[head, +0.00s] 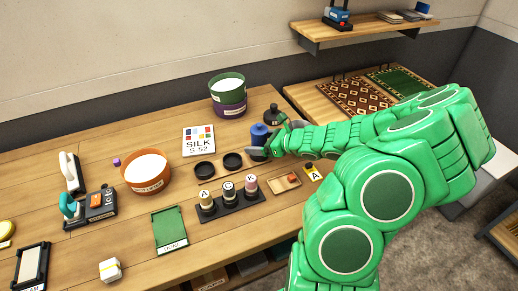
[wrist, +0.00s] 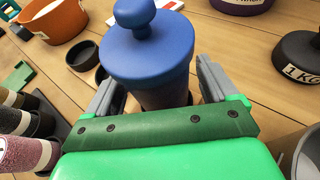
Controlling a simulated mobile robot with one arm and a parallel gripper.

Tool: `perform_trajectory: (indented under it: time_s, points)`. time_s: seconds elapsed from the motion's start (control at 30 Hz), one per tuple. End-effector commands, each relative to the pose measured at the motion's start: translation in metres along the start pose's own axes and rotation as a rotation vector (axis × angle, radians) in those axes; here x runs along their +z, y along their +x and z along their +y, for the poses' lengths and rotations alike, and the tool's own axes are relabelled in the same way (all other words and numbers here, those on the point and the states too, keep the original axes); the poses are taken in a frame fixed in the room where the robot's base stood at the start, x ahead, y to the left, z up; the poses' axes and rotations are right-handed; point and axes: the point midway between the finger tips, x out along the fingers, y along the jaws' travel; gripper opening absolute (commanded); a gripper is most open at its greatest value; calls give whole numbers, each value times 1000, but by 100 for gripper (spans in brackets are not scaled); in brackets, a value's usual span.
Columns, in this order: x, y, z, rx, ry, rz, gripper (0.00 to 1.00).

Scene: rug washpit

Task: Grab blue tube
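The blue tube (head: 259,133), a cylinder with a wide lid and a round knob, stands upright on the wooden table, right of two black rings. In the wrist view the blue tube (wrist: 148,45) fills the upper middle. My gripper (head: 273,138) reaches it from the right, with its grey fingers on either side of the tube. In the wrist view my gripper (wrist: 160,85) is open, and thin gaps seem to show between the fingers and the tube's body. The tube's lower part is hidden behind the gripper.
A black 1 KG weight (wrist: 298,58) stands close on the right. A rack of lettered rolls (head: 231,201), black rings (head: 204,169) and a SILK card (head: 198,140) are near. Green and purple bowls (head: 228,94) stand behind, and an orange bowl (head: 146,173) is further left.

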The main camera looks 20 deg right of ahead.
Motion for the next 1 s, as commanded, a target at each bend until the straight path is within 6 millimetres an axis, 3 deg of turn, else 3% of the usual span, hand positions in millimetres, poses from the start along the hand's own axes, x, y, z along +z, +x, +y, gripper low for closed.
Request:
perform_trajectory:
  time_s: [0.03,0.47,0.77,1.0]
  points:
    - [0,0,0,0,0,0,79]
    - [0,0,0,0,0,0,15]
    - [3,-1,0,0,-1,-1,15]
    - [22,-10,-1,-2,-5,-2,15]
